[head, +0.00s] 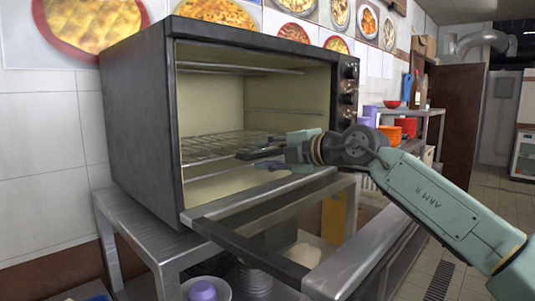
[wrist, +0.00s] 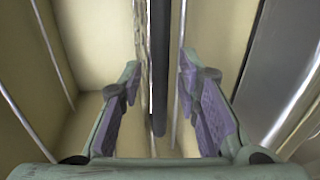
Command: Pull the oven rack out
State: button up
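The oven (head: 135,110) stands open, with its door folded down at the front. The wire oven rack (head: 205,148) lies level inside it at mid height. My gripper (head: 270,152) reaches in from the right at the front edge of the rack. In the wrist view my gripper (wrist: 160,62) is open, its purple-padded fingers apart. The rack appears edge-on there, and a dark bar (wrist: 159,100) at its front edge lies between the fingers. Gaps show on both sides of the bar, so the fingers appear not to touch it.
The lowered door (head: 270,205) juts out below my gripper. A shelf with orange bowls (head: 392,133) stands behind on the right. The floor at right is open.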

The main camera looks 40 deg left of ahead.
jog(key=c, duration=0.7)
jog(key=shift+f, duration=0.1)
grip_shut()
jog(key=shift+s+f, duration=0.1)
